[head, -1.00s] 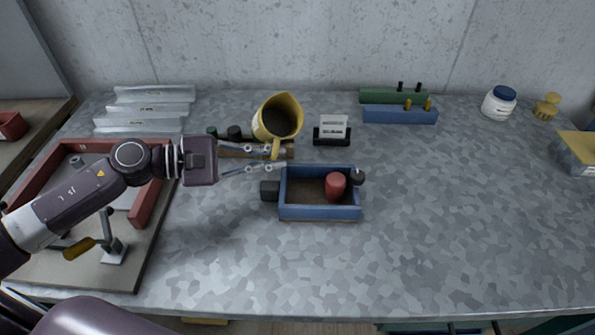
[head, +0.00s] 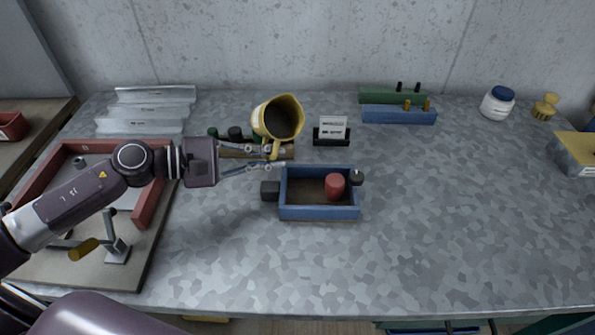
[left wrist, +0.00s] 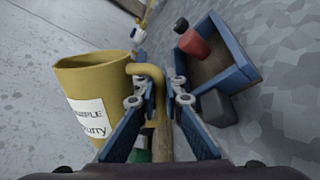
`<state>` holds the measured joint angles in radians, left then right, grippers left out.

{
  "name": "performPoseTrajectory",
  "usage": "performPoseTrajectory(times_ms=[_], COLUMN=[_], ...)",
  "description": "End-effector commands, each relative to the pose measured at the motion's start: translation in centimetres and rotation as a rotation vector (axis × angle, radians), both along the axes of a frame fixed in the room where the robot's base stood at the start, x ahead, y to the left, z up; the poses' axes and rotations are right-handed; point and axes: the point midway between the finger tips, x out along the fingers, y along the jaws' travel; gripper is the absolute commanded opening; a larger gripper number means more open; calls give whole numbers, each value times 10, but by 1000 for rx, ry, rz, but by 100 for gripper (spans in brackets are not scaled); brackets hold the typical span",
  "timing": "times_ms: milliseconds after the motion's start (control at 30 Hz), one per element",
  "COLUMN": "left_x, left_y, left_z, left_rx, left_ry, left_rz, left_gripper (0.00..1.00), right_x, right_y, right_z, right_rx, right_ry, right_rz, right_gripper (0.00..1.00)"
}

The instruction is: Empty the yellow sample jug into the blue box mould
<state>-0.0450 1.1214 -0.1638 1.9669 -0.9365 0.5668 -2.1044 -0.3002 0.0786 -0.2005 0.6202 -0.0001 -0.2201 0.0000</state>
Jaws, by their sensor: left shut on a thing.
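The yellow sample jug (head: 262,122) is tilted to the right, its dark opening facing the camera, behind and above the blue box mould. My left gripper (head: 277,157) is shut on the jug's handle; in the left wrist view its fingers (left wrist: 158,100) close around the handle beside the labelled jug (left wrist: 85,95). The blue box mould (head: 318,212) sits on the table, its inside brown. A red cylinder (head: 335,186) stands in it at the right. I see no stream from the jug. My right gripper is not in view.
Dark blocks (head: 270,191) sit at the mould's sides. Behind are a small sign (head: 332,128) and a wooden rack (head: 238,151). Blue and green blocks (head: 399,115) and a white jar (head: 498,103) stand further right. A red-framed tray (head: 150,205) lies left. The right front table is clear.

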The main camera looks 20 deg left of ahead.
Motion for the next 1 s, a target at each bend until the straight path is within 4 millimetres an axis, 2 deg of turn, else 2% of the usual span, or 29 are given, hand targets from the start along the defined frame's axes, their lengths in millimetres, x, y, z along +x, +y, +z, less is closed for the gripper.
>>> performPoseTrajectory(times_ms=[167, 1000], left_x=[1, 4], left_y=[1, 4], left_z=[3, -7], left_rx=[16, 92], left_ry=[-21, -104], left_rz=[1, 7], left_gripper=[0, 0], right_x=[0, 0], right_y=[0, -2], right_z=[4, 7], right_rx=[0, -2], right_ry=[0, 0], right_rz=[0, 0], right_gripper=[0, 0])
